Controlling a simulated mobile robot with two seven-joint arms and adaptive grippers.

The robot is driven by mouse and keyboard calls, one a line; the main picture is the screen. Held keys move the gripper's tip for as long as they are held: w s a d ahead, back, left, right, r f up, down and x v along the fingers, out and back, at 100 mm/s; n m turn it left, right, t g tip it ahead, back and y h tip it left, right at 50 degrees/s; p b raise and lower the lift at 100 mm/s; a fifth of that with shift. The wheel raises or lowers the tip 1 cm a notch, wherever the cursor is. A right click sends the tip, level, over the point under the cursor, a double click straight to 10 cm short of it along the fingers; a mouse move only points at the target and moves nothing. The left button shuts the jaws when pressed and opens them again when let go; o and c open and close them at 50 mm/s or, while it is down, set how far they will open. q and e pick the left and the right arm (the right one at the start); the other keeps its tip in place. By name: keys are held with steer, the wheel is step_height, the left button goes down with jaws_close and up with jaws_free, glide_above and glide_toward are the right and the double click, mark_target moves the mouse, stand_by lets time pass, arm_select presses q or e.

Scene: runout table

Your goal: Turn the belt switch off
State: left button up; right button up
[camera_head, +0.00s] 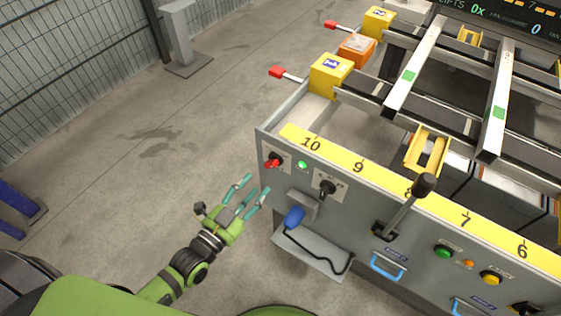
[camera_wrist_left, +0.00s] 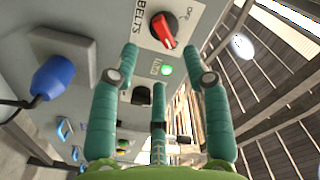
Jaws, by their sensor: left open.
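The belt switch (camera_head: 272,163) is a red rotary knob on a dark base, high on the left end of the grey panel. In the left wrist view the red knob (camera_wrist_left: 163,28) sits on a white plate marked BELTS, with OFF written at its upper right. Its red bar lies slantwise, from upper left to lower right. A green lamp (camera_wrist_left: 166,70) beside it is lit. My left gripper (camera_head: 256,185) is open and empty, below and left of the switch, apart from it. In the wrist view its fingers (camera_wrist_left: 160,60) spread just below the knob. My right gripper is not seen.
A blue plug (camera_head: 293,217) with a black cable hangs from a grey box right of my gripper. A black knob (camera_head: 327,188) and a black-handled lever (camera_head: 424,186) stand further right on the panel.

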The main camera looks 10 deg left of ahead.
mark_target(273, 162)
arm_select(q)
steer(key=x, duration=0.6)
steer(key=shift+w+d, duration=0.15)
steer(key=shift+w, duration=0.1)
steer(key=shift+r, duration=0.2)
jaws_close()
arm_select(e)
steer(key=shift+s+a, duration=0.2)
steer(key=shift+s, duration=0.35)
